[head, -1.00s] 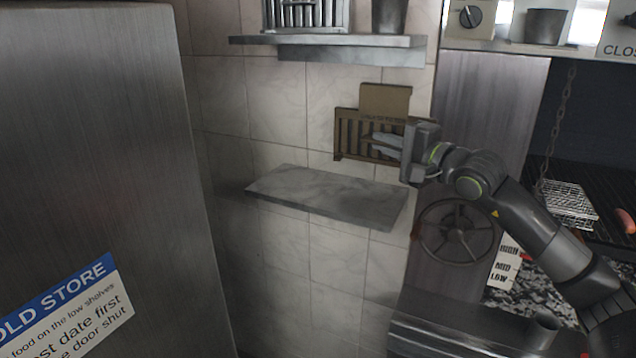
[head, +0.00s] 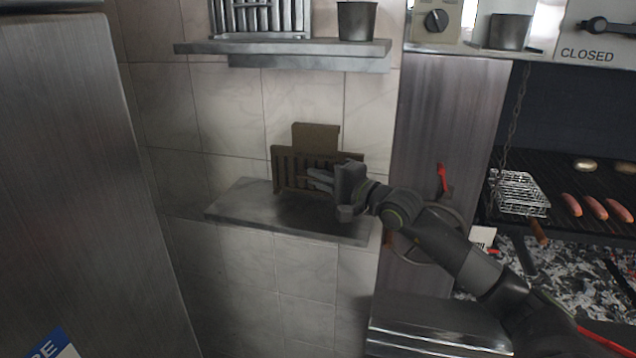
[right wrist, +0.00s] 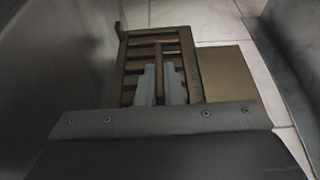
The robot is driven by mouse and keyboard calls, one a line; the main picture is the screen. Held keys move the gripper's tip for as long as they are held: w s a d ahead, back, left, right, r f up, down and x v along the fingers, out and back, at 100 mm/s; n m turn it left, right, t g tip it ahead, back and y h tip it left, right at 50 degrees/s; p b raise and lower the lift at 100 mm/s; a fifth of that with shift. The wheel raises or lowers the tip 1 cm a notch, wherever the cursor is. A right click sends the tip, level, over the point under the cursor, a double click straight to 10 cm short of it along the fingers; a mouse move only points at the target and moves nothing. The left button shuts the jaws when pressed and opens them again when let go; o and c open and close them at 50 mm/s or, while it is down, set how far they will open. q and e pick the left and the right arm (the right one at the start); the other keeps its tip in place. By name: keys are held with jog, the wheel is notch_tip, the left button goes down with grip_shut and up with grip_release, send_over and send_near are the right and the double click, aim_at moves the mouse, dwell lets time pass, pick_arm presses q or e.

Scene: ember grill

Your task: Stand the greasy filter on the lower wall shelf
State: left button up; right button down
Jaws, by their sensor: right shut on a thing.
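The greasy filter (head: 290,172) is a brown slatted panel, held upright at the lower wall shelf (head: 240,204). Its lower edge is at or just above the grey shelf top; I cannot tell whether it touches. My right gripper (head: 318,180) is shut on the filter from the right side. In the right wrist view the filter (right wrist: 133,52) lies between and beyond the fingers (right wrist: 160,84). My left gripper is not in view.
An upper wall shelf (head: 300,48) holds a clean metal filter (head: 258,16) and a dark pot (head: 356,20). A brown card (head: 316,137) stands behind the held filter. A steel cabinet (head: 70,150) is at left. The grill (head: 560,225) with sausages is at right.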

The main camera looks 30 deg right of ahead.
jog(key=shift+f, duration=1.1)
jog(key=c, duration=2)
grip_release()
jog(key=shift+f, duration=0.1)
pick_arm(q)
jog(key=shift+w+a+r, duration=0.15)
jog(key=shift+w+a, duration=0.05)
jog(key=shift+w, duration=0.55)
pick_arm(e)
jog(key=o, duration=0.4)
jog(key=shift+o, duration=0.2)
